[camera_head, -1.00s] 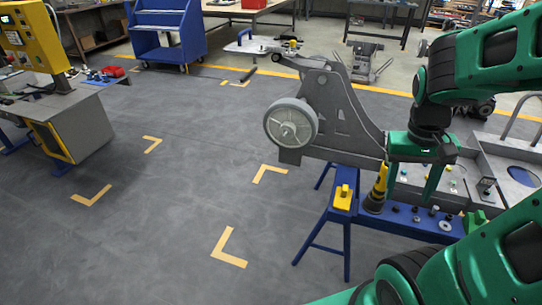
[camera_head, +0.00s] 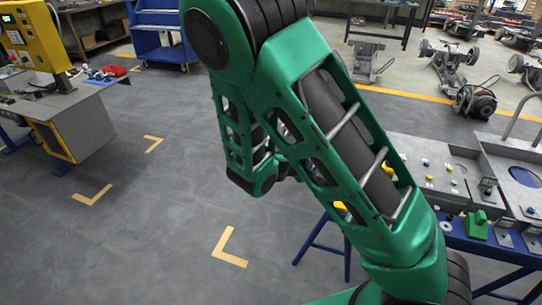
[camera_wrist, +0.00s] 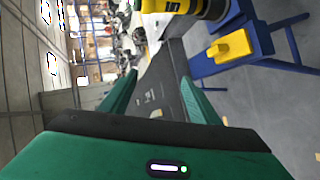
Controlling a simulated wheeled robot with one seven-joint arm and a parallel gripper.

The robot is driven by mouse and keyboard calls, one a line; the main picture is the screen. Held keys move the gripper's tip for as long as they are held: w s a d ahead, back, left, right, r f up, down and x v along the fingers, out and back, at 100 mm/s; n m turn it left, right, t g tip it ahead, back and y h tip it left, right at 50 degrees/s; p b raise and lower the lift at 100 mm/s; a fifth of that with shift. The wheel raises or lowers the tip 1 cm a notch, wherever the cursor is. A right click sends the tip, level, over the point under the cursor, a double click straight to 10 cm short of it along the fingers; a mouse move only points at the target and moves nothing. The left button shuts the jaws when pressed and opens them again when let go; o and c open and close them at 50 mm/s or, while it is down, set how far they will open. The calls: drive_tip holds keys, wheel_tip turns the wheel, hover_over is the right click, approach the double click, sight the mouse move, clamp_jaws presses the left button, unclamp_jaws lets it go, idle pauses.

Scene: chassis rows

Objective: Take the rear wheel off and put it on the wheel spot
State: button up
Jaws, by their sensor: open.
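In the wrist view my gripper (camera_wrist: 159,77) has its two green fingers spread apart with nothing held between them. A dark grey plate (camera_wrist: 169,78), seemingly part of the chassis, runs beyond and between the fingers. I cannot tell how far it is from the fingertips. The rear wheel is not visible now; in the head view my arm covers the place where the wheel and chassis were. Yellow corner marks (camera_head: 230,248) lie on the floor, but I cannot tell whether they mark the wheel spot.
A blue bench (camera_wrist: 255,40) carries a yellow block (camera_wrist: 230,46). A yellow and black tool (camera_wrist: 180,6) is close to the right finger side. A green block (camera_head: 477,226) and metal trays stand at the right. A grey cabinet (camera_head: 85,125) stands left; the floor between is clear.

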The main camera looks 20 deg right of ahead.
drive_tip(key=w+a+n+t+y, duration=0.1)
drive_tip(key=w+a+n+t, duration=0.3)
drive_tip(key=a, duration=0.4)
drive_tip(key=w+a+n+t+y, duration=0.1)
drive_tip(key=w+a+n+t, duration=0.25)
drive_tip(key=a+t, duration=0.4)
drive_tip(key=shift+n+g, duration=0.45)
drive_tip(key=shift+g, duration=0.4)
drive_tip(key=shift+x, duration=4.7)
drive_tip(key=shift+w+d, duration=0.15)
drive_tip(key=shift+w, duration=0.3)
